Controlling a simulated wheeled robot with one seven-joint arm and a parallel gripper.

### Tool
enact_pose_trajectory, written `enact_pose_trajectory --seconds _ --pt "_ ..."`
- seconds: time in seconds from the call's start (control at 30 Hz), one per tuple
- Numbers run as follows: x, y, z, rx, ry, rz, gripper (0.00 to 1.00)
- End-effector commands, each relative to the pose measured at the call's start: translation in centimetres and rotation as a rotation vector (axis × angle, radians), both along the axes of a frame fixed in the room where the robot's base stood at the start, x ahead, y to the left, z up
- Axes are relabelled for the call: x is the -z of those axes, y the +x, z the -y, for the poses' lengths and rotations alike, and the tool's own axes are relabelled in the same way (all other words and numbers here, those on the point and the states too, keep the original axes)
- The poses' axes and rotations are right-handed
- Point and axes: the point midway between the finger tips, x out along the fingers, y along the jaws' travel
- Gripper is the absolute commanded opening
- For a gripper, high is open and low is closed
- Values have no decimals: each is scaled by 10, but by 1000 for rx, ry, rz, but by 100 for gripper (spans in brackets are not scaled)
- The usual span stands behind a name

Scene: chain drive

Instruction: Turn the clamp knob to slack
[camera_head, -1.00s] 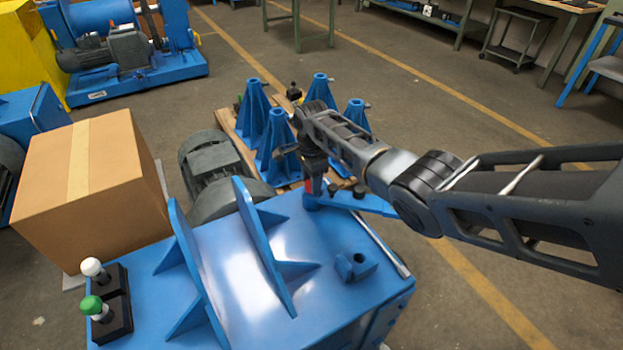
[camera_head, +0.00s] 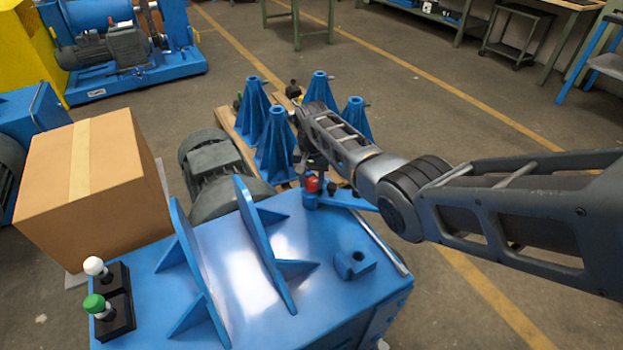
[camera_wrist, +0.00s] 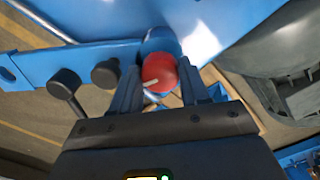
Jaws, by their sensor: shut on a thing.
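The clamp knob (camera_wrist: 160,72) is red with a pale pointer line, and in the wrist view it sits between my two fingers, against a blue round mount. In the head view the red knob (camera_head: 311,184) shows at the far right corner of the blue machine, below my wrist. My gripper (camera_wrist: 160,90) is shut on the knob, one finger on each side. The pale line points to the lower left in the wrist view. A blue arm (camera_wrist: 70,62) runs left from the mount and carries two black knobs (camera_wrist: 104,73).
The blue machine top (camera_head: 250,270) has two upright blue plates and a small blue bracket (camera_head: 355,265). A grey motor (camera_head: 212,168) stands behind it. A cardboard box (camera_head: 90,190) is at left. Blue stands (camera_head: 275,145) rest on a pallet behind my wrist.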

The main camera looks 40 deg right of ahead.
Motion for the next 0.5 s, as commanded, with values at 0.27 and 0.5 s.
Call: enact_pose_trajectory --seconds 0.27,0.5 --pt "0 -1 0 -262 1 -1 15" --pt "0 -1 1 -491 1 -1 15"
